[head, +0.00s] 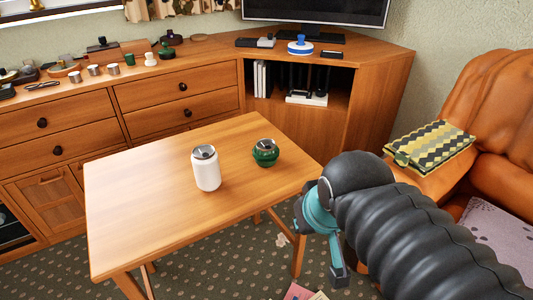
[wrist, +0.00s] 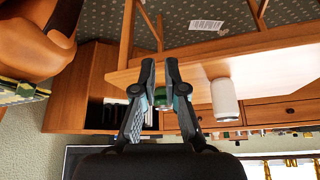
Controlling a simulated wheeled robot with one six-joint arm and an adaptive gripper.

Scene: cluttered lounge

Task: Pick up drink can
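The drink can (head: 206,170) is white with a silver top. It stands upright on the small wooden table (head: 140,210), near the table's middle. In the wrist view, which is upside down, the white can (wrist: 225,100) shows to the right of my fingers. My gripper (wrist: 160,72) is open and empty, with a gap between its fingertips. In the head view it is off the table's right edge, apart from the can, and my arm partly hides it.
A round green object (head: 265,153) with a dark and silver top stands on the table right of the can. An orange armchair (head: 495,100) with a patterned cushion (head: 430,147) is at the right. A wooden sideboard (head: 160,95) with small items stands behind.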

